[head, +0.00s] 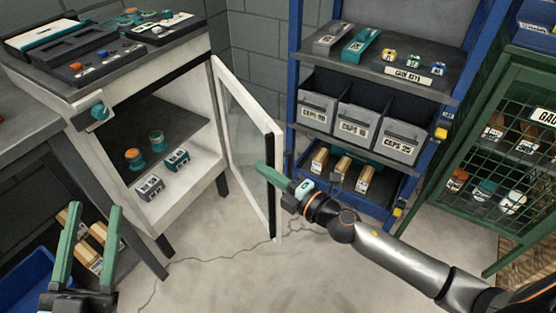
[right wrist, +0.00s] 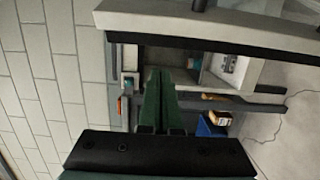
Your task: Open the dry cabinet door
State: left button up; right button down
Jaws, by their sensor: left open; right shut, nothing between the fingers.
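The dry cabinet (head: 160,108) is white and stands at the left in the head view. Its white-framed glass door (head: 277,205) is swung wide open, hinged on the cabinet's right side. Several teal, orange and grey items show inside. My right gripper (head: 264,170) is shut and empty, its green fingers close to the door's free edge; I cannot tell whether they touch it. Its shut fingers also show in the right wrist view (right wrist: 160,95). My left gripper (head: 94,208) is open and empty at the lower left, in front of the cabinet.
A blue rack (head: 294,70) with grey bins (head: 319,113) stands right of the door. A green mesh cabinet (head: 437,165) is further right. Bare floor (head: 215,275) lies in front.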

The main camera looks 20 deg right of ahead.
aim_at(278, 163)
jog(key=d, duration=0.1)
jog(key=w+d+b, duration=0.1)
jog(key=d, duration=0.1)
jog(key=shift+w+f, duration=0.1)
jog(key=shift+w, duration=0.05)
pick_arm(q)
jog(key=s+r+m+h, duration=0.4)
jog(key=r+h, duration=0.1)
jog(key=r, duration=0.1)
jog(key=shift+s+d+t+b, duration=0.15)
jog(key=shift+d+t+b, duration=0.15)
jog(key=shift+d+t, duration=0.1)
pick_arm(e)
jog(key=shift+d, duration=0.3)
